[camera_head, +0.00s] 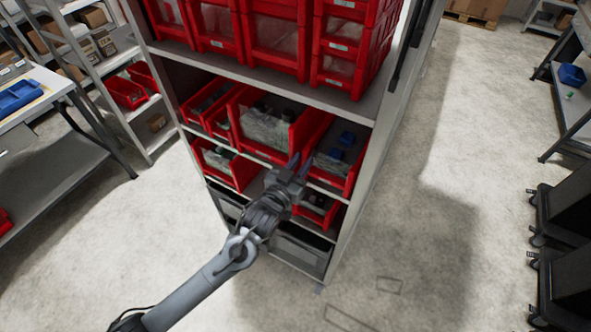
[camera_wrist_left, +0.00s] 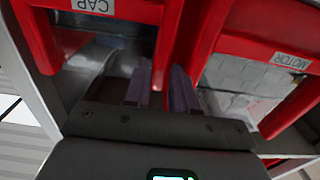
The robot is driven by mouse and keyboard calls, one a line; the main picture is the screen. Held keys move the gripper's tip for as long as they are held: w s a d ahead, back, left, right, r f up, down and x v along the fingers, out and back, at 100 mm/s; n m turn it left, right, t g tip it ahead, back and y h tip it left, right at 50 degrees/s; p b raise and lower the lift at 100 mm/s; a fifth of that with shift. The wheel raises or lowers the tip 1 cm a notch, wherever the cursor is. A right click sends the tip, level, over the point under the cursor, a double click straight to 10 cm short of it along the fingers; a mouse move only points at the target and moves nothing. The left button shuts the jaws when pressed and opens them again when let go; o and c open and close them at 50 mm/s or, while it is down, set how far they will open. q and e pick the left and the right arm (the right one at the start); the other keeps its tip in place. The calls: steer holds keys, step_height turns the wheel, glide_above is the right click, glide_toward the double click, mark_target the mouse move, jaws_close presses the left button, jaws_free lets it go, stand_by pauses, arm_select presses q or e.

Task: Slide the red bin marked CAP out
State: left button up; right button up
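The CAP bin is red with a clear front panel and a white CAP label (camera_wrist_left: 92,5), at upper left in the wrist view. In the head view I take it to be the right-hand bin (camera_head: 350,186) holding blue pieces; its label is not readable there. My left gripper (camera_head: 300,165) is at the front of this bin, at its left side beside the neighbouring bin. In the wrist view its fingers (camera_wrist_left: 161,92) stand slightly apart with a narrow red wall edge (camera_wrist_left: 158,72) between them. Contact cannot be told. My right gripper is not in view.
The MOTOR bin, with its label (camera_wrist_left: 292,62), sits right beside it. More red bins (camera_head: 275,45) fill the shelf above, and a small red bin (camera_head: 318,211) and grey bins (camera_head: 300,252) are below. The shelf post (camera_head: 362,135) is close on the right. Floor (camera_head: 420,240) beside the rack is clear.

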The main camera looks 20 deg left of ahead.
arm_select(q)
steer(key=shift+w, duration=0.2)
steer(key=shift+c, duration=0.3)
jaws_close()
stand_by(1.1)
